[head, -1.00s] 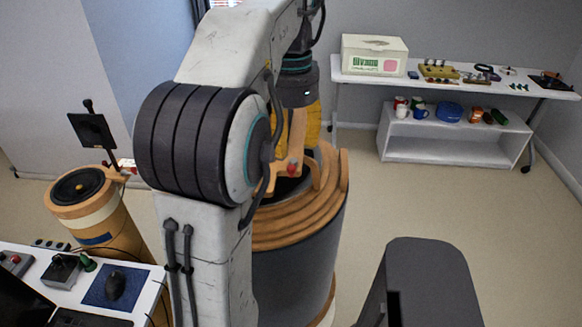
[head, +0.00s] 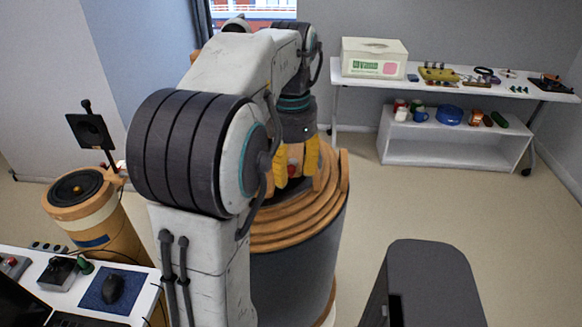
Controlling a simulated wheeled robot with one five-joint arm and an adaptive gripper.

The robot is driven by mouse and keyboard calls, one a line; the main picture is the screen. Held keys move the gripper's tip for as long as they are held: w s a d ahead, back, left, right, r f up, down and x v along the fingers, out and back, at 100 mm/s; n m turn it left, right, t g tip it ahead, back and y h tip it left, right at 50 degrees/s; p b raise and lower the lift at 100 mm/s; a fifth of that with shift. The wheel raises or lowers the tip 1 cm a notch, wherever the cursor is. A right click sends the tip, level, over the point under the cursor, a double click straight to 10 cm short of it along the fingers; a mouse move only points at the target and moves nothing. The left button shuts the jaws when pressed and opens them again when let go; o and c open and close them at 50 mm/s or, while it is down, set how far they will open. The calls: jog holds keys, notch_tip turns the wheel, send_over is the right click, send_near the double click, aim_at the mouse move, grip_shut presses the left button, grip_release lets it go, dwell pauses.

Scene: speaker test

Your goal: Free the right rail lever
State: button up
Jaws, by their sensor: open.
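My gripper (head: 296,176) is open, with its two yellow fingers pointing down over the large drum-shaped stand (head: 295,265). Stepped wooden rings (head: 300,222) form the top of this stand. A small red knob (head: 291,168) shows between the fingers, near the left one, against wooden parts. I cannot tell whether the fingers touch the knob or the wood. This knob may belong to the right rail lever, but the lever's shape is mostly hidden by my fingers and arm. The left side of the stand is behind my arm.
A smaller orange speaker-topped cylinder (head: 88,210) stands at left. A white desk (head: 130,310) with a mouse on a blue pad (head: 112,288) is at lower left. A white table (head: 425,84) with a box (head: 373,58) and a low shelf (head: 455,150) stand at the back right.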

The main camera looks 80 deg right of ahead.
jog(key=shift+c, duration=0.2)
grip_shut()
jog(key=shift+s+n, duration=0.1)
jog(key=shift+n, duration=0.2)
jog(key=shift+s+d+n+p, duration=0.55)
jog(key=shift+n+p, duration=0.35)
jog(key=shift+n, duration=1.35)
jog(key=shift+s+d+n+p, duration=0.4)
jog(key=shift+s+n+p, duration=0.4)
jog(key=shift+n, duration=1.4)
jog(key=shift+s+d+n+p, duration=0.5)
jog(key=shift+n+p, duration=0.55)
jog(key=shift+n, duration=1.2)
jog(key=shift+f, duration=0.1)
